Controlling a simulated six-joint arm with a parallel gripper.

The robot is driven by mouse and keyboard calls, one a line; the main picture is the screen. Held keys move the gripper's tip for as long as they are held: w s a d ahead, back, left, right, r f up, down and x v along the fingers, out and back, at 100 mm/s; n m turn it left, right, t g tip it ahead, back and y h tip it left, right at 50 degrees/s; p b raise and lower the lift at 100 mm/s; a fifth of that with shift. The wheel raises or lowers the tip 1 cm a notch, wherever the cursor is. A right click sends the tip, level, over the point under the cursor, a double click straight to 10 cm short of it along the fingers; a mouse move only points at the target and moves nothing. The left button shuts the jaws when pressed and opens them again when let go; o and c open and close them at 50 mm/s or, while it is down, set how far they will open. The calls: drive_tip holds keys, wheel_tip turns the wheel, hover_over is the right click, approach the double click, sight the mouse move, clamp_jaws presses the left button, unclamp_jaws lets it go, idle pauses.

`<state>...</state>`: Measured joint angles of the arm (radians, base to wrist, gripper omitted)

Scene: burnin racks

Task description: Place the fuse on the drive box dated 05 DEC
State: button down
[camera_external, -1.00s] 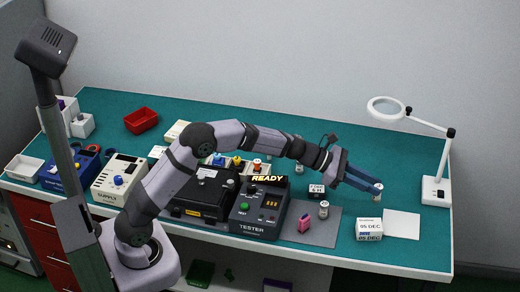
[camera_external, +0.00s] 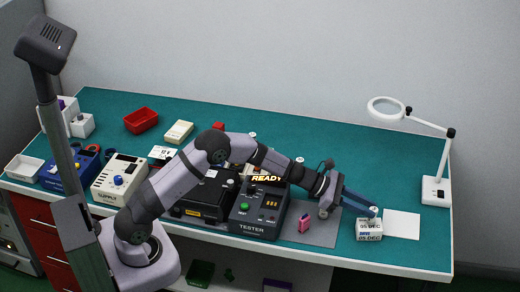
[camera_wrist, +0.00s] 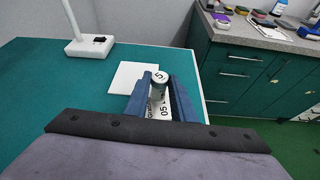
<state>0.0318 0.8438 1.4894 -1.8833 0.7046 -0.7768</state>
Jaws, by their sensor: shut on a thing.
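The fuse (camera_external: 375,211), a small pale cylinder with a "5" on its top, is between the blue fingertips of my gripper (camera_external: 373,211). In the wrist view the fuse (camera_wrist: 160,77) stands upright between the fingers (camera_wrist: 160,83), which are shut on it. The white drive box (camera_external: 369,231) reads "05 DEC" and sits near the front right of the bench. The fuse is at the box's top, towards its back; I cannot tell whether it touches. In the wrist view the drive box (camera_wrist: 158,108) shows between the fingers, partly hidden.
A white sheet or pad (camera_external: 402,224) lies just right of the box. A magnifier lamp (camera_external: 435,190) stands behind it at the right edge. A pink item (camera_external: 305,223) lies on a grey mat (camera_external: 318,237), left of the box. The black tester (camera_external: 258,213) is further left.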

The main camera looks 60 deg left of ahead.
drive_tip(key=shift+f, duration=0.25)
drive_tip(key=shift+f, duration=0.2)
drive_tip(key=c, duration=1.5)
unclamp_jaws()
drive_tip(key=shift+a+r, duration=0.1)
drive_tip(key=shift+r, duration=0.15)
drive_tip(key=shift+s+a, duration=0.2)
drive_tip(key=shift+a, duration=0.05)
drive_tip(key=b+v, duration=0.3)
drive_tip(key=v, duration=0.8)
drive_tip(key=shift+s+r, duration=0.15)
drive_tip(key=shift+r, duration=0.05)
